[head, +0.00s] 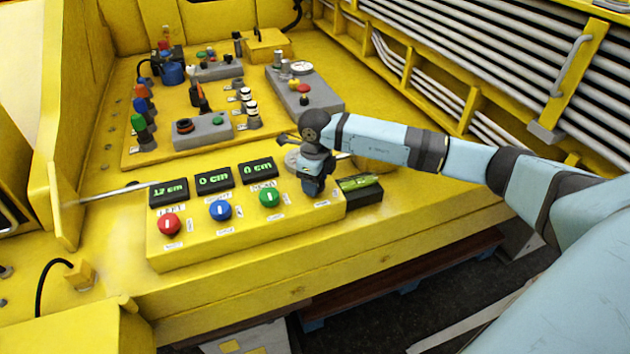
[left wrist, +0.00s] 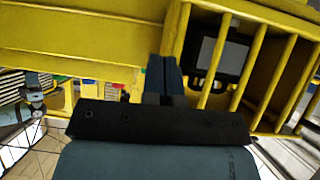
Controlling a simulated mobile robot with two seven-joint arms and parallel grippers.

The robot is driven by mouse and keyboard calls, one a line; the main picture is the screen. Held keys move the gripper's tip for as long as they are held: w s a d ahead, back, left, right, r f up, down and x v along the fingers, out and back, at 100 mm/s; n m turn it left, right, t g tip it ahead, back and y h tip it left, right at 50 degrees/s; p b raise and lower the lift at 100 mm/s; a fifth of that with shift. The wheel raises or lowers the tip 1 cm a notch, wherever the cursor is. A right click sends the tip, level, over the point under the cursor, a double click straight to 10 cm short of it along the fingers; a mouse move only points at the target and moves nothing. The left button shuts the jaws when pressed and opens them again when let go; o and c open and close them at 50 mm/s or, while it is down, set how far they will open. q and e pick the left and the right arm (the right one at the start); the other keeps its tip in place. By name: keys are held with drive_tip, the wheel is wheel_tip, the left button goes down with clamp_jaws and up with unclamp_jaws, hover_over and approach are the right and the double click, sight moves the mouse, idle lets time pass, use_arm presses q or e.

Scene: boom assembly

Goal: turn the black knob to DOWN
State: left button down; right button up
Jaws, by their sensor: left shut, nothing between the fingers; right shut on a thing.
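The yellow control box (head: 240,230) in the head view carries a red knob (head: 169,224), a blue knob (head: 220,210) and a green knob (head: 269,196) in a row. My right gripper (head: 312,188) is at the right end of this row, pointing down and shut on the black knob. The gripper covers the black knob, so its pointer and the nearby labels cannot be read. My left gripper (left wrist: 165,72) shows in the left wrist view, shut and empty; it is outside the head view.
Displays behind the knobs read 12 cm (head: 168,192), 0 cm (head: 214,180) and 0 cm (head: 257,169). A black box with a green display (head: 358,182) stands right of the gripper. Grey control boxes (head: 305,95) stand farther back. Yellow bars (left wrist: 268,75) are near my left gripper.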

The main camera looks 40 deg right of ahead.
idle(0.3)
drive_tip(key=o, duration=0.9)
wheel_tip(320, 180, up, 14)
drive_tip(key=shift+f+b, duration=0.1)
drive_tip(key=shift+b, duration=0.95)
